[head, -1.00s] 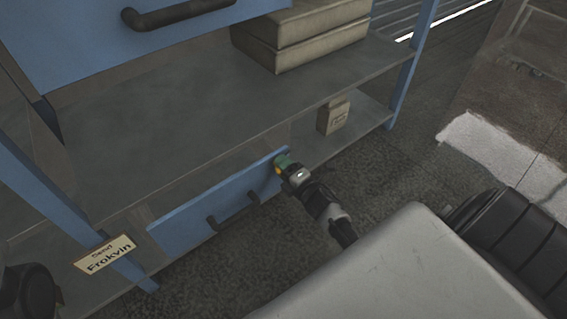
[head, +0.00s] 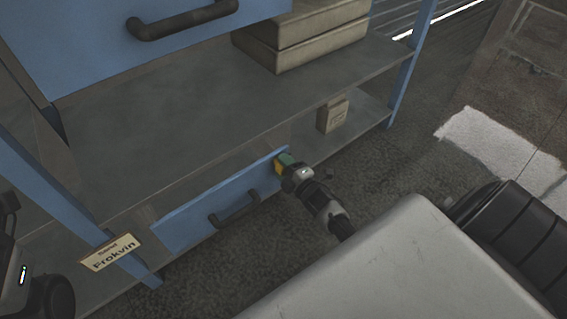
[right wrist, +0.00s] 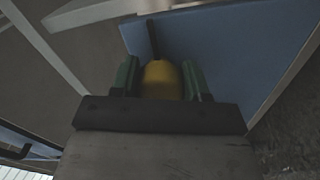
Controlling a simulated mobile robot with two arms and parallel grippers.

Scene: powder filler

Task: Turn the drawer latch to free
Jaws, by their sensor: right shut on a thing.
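The lower blue drawer (head: 190,222) has a dark bar handle (head: 234,208) and sits low in the blue-framed shelf unit. A yellow latch knob (head: 279,167) is at the right end of its front. My right gripper (head: 284,163) is at that knob. In the right wrist view the yellow knob (right wrist: 162,80) stands between the green fingers of the gripper (right wrist: 161,78), which is shut on it. The blue drawer front (right wrist: 225,50) is just beyond. Part of my left arm shows at the left edge of the head view, but its gripper fingers are out of sight.
A grey shelf (head: 200,120) lies above the drawer, with large beige boxes (head: 300,35) at its back right. A small carton (head: 333,115) stands on the lower shelf. A "Frokvin" label (head: 110,251) is on the left post. Dark floor lies in front of the unit.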

